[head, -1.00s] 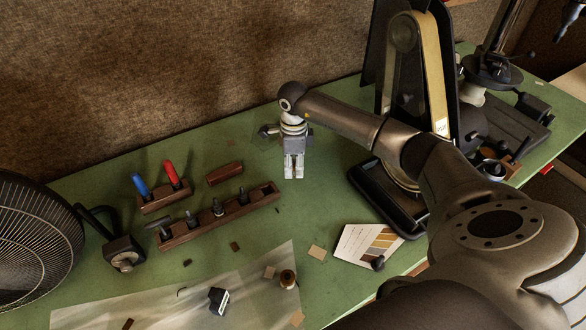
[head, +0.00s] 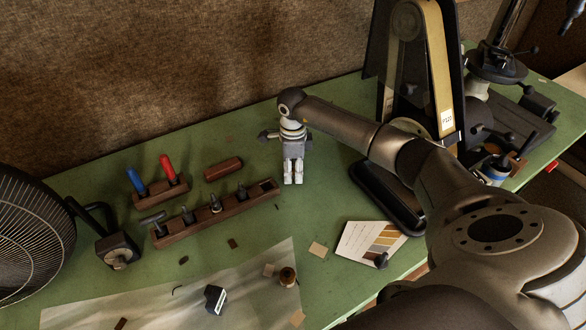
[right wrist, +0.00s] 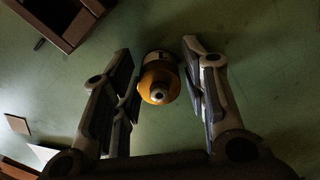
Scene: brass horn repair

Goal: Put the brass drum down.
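The brass drum (right wrist: 159,80) shows in the right wrist view, its rounded brass end with a dark-centred knob facing the camera. It lies between the two fingers of my right gripper (right wrist: 160,82), with a visible gap on each side, so the fingers are open around it. In the head view my right gripper (head: 293,178) points down over the green bench (head: 330,215), right of the wooden tool rack. The drum cannot be made out there. Whether it touches the bench is hard to tell. My left gripper is not in view.
The wooden tool rack (head: 230,205) and a brown block (head: 223,169) stand left of the gripper. A belt sander (head: 445,75) stands to the right, with a colour card (head: 365,240) in front. A fan (head: 28,240) is at far left.

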